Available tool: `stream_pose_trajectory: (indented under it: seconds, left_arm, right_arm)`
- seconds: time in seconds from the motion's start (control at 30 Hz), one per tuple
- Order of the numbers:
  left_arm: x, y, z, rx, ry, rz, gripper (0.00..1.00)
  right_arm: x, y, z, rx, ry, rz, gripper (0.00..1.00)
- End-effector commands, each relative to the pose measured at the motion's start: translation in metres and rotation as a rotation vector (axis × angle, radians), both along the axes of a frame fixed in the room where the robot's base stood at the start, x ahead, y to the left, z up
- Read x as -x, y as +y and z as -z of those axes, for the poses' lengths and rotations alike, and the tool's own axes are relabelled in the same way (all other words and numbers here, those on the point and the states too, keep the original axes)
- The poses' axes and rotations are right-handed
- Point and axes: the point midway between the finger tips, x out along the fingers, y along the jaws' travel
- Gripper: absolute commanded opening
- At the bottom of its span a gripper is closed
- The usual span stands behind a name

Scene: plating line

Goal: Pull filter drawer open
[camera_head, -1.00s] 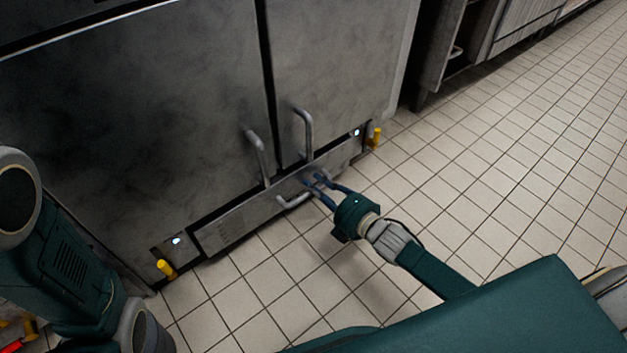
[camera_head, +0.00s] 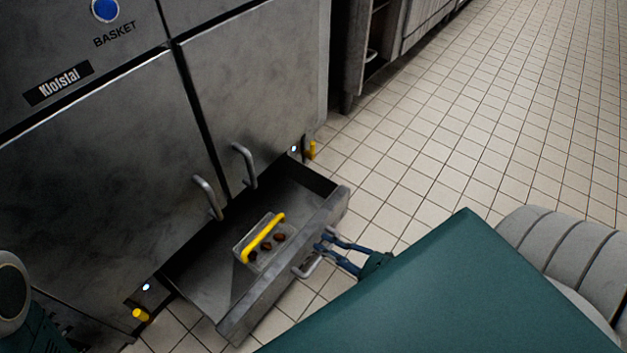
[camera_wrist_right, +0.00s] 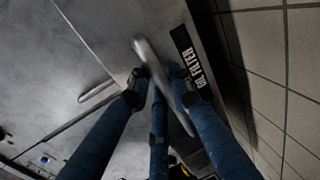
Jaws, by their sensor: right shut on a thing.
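The filter drawer (camera_head: 285,276) is a low metal drawer at the foot of the steel fryer cabinet. In the head view it stands pulled out, its inside showing. A filter box with a yellow handle (camera_head: 262,238) and several brown bits sits inside it. My right gripper (camera_head: 322,246) is at the drawer's front and shut on the grey drawer handle (camera_head: 307,268). In the right wrist view the blue fingers close around the handle bar (camera_wrist_right: 153,68), beside an "OIL FILTER" label (camera_wrist_right: 192,62). My left arm shows at the lower left edge of the head view; its gripper is out of view.
Two cabinet doors with grey handles (camera_head: 208,197) stand above the drawer. Yellow feet or valves (camera_head: 140,314) stick out at both lower corners. An open dark cabinet (camera_head: 372,50) is at the back. The tiled floor (camera_head: 470,130) to the right is clear.

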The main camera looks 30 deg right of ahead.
Motion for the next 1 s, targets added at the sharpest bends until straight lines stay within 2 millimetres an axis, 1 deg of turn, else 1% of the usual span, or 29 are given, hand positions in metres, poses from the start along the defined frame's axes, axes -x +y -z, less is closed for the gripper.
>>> stream_pose_trajectory:
  seconds: [0.03,0.2,0.57,0.6,0.67,0.7,1.0]
  left_arm:
    - [-0.0017,-0.0001,-0.0003,-0.001,0.006,0.0,0.4]
    - [-0.0035,0.0,0.0011,0.0,0.013,0.001,0.4]
    - [-0.0039,-0.0001,0.0019,0.0,0.015,0.001,0.4]
    - [-0.0039,-0.0001,0.0019,0.0,0.015,0.001,0.4]
    - [-0.0039,-0.0002,0.0019,0.0,0.015,0.001,0.4]
    - [-0.0039,-0.0002,0.0019,0.0,0.015,0.001,0.4]
    - [-0.003,0.0008,0.0014,0.002,0.011,0.0,0.4]
  right_arm:
    - [0.0056,-0.0027,0.0011,0.002,0.006,0.003,0.0]
    - [0.0123,-0.006,0.0015,0.002,0.004,0.003,0.0]
    - [0.0133,-0.0067,0.002,0.002,0.004,0.004,0.0]
    - [0.0132,-0.0067,0.002,0.002,0.004,0.004,0.24]
    - [0.0132,-0.0067,0.0021,0.002,0.004,0.004,0.36]
    - [0.0131,-0.0066,0.002,0.002,0.004,0.003,0.38]
    - [0.0146,-0.0061,0.0006,0.001,0.002,0.002,0.38]
